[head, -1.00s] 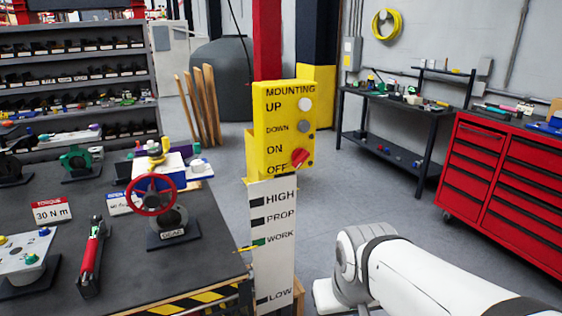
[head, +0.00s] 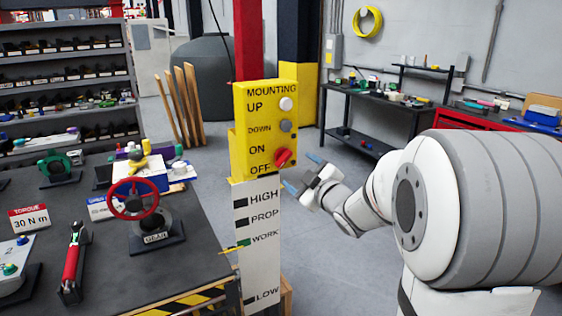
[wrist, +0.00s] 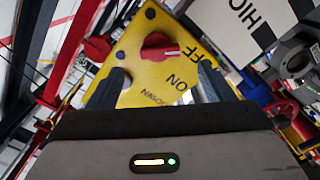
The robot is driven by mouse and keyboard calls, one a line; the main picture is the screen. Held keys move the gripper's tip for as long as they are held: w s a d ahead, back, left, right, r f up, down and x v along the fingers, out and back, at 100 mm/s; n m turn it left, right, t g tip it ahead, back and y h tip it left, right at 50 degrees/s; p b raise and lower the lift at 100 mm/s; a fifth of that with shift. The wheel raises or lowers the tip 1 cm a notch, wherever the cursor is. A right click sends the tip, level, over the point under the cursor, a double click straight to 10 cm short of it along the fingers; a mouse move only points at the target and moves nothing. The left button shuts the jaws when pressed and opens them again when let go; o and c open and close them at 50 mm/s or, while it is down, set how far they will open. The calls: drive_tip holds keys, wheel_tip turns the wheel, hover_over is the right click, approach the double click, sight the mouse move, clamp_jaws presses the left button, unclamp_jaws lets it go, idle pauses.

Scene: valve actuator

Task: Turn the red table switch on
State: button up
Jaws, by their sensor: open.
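The red switch (head: 283,157) is a round knob on the lower right of a yellow control box (head: 249,120), beside the ON and OFF labels. In the wrist view the red knob (wrist: 157,46) lies ahead between my fingers, and its white mark points toward the OFF lettering. My gripper (head: 302,173) is open and empty, just right of and a little below the knob in the head view. Its two blue-grey fingers point at the box and look apart from the knob. Both fingers also show in the wrist view (wrist: 162,70).
White and grey buttons sit above the switch. A white panel (head: 256,245) with HIGH to LOW marks stands below the box. At left is a dark table (head: 185,262) with a red handwheel (head: 133,199). Floor is open behind my arm, toward a black bench (head: 380,102).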

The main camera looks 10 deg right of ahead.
sight(286, 160)
drive_tip(key=p+x, duration=0.1)
drive_tip(key=x, duration=0.7)
drive_tip(key=shift+a+r+p, duration=0.15)
drive_tip(key=shift+p, duration=0.25)
drive_tip(key=shift+s, duration=0.1)
drive_tip(key=c, duration=1)
